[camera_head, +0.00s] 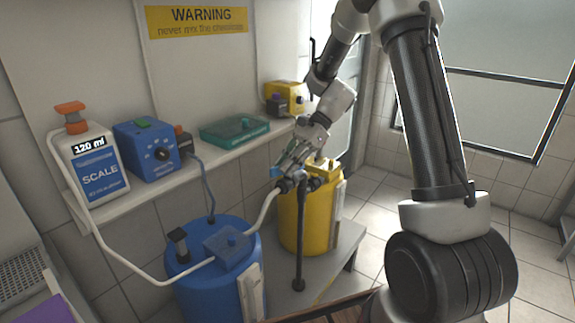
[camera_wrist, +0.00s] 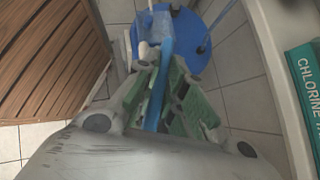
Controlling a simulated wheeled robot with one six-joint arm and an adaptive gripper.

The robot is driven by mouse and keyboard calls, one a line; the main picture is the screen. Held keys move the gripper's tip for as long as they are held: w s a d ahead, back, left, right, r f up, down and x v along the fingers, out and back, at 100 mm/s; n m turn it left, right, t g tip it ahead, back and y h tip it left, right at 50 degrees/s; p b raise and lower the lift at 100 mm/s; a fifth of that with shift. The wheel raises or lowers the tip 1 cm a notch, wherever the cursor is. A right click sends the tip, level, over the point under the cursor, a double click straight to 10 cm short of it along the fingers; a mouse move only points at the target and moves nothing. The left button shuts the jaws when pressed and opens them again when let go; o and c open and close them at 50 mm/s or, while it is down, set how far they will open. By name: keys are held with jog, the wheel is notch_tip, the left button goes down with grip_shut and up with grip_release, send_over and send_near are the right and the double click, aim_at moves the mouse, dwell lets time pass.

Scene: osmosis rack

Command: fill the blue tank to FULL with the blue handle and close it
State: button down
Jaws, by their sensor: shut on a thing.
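The blue tank (camera_head: 190,295) stands at the lower middle of the head view, with a pale upright strip (camera_head: 251,290) on its side; no level can be read there. It also shows at the top of the wrist view (camera_wrist: 204,62). My gripper (camera_head: 284,168) is at the pipe fitting (camera_head: 300,184) on top of the dark post, right of the blue tank. In the wrist view my gripper (camera_wrist: 158,84) is shut on the blue handle (camera_wrist: 154,118), a strip between the green-padded fingers. A bit of the handle shows in the head view (camera_head: 276,171); the fingers hide the rest.
A yellow tank (camera_head: 293,228) stands close behind the post. A white hose (camera_head: 266,212) runs from the blue tank to the fitting. The wall shelf (camera_head: 128,196) holds a scale bottle (camera_head: 88,165), a blue control box (camera_head: 147,150) and a green case (camera_head: 234,130). Wooden slats (camera_wrist: 50,60) lie left in the wrist view.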

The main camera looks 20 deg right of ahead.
jog(key=shift+n+g+h, duration=0.8)
jog(key=shift+n+g, duration=0.8)
jog(key=shift+n, duration=0.7)
jog(key=c, duration=1.5)
grip_release()
jog(key=v, duration=1.2)
jog(key=shift+w, duration=0.1)
